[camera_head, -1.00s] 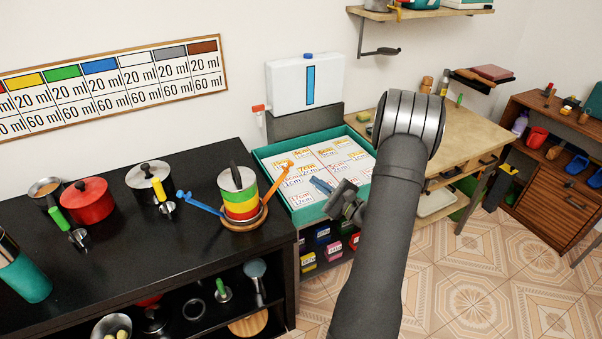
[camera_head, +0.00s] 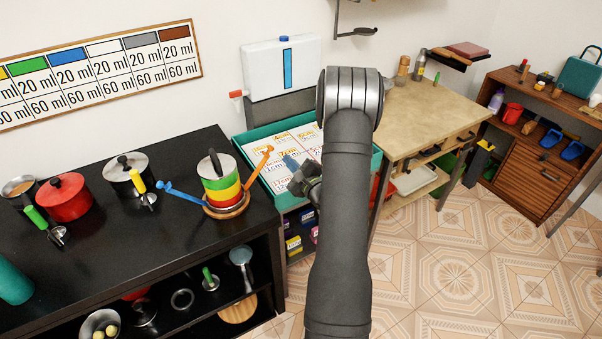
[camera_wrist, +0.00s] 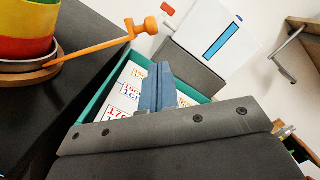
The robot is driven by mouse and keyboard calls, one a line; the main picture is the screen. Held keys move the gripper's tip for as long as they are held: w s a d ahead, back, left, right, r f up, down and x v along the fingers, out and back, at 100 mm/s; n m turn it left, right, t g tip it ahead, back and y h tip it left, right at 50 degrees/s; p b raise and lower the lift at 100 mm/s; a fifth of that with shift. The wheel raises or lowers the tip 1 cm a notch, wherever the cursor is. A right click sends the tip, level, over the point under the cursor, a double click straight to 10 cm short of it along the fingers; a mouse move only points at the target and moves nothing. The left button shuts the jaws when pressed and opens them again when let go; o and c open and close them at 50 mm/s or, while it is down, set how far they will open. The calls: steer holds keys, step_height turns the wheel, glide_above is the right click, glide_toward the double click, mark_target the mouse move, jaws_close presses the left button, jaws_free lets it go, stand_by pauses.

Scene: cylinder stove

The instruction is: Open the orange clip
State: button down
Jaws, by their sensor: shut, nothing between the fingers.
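The orange clip (camera_head: 257,168) is a thin arm with a knobbed end, reaching up and right from the base of a banded pot stack (camera_head: 222,182) on the black stove. A similar blue clip (camera_head: 183,195) reaches out on the left. In the wrist view the orange clip (camera_wrist: 97,47) runs from the wooden base (camera_wrist: 35,78) to its knob at upper centre. My gripper (camera_head: 291,163) is shut and empty, just right of the orange clip and apart from it, above the teal tray. Its blue-grey fingers (camera_wrist: 157,88) are pressed together in the wrist view.
The teal tray (camera_head: 246,140) holds number cards right of the stove. A white box with a blue stripe (camera_head: 283,68) stands behind. Red (camera_head: 63,198) and silver (camera_head: 124,178) pots sit left on the stove. A wooden table (camera_head: 425,113) stands to the right.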

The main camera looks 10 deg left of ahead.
steer(key=shift+s+a+r, duration=0.1)
steer(key=shift+a+r, duration=0.35)
steer(key=shift+a, duration=0.25)
steer(key=shift+a+r, duration=0.45)
steer(key=shift+a, duration=0.2)
steer(key=shift+s+a+r+n, duration=0.3)
steer(key=shift+a+r+n, duration=0.05)
steer(key=shift+r+n, duration=0.15)
steer(key=w+d+f+v, duration=0.1)
steer(key=v, duration=1.2)
steer(key=shift+w+f, duration=0.3)
steer(key=shift+w, duration=0.15)
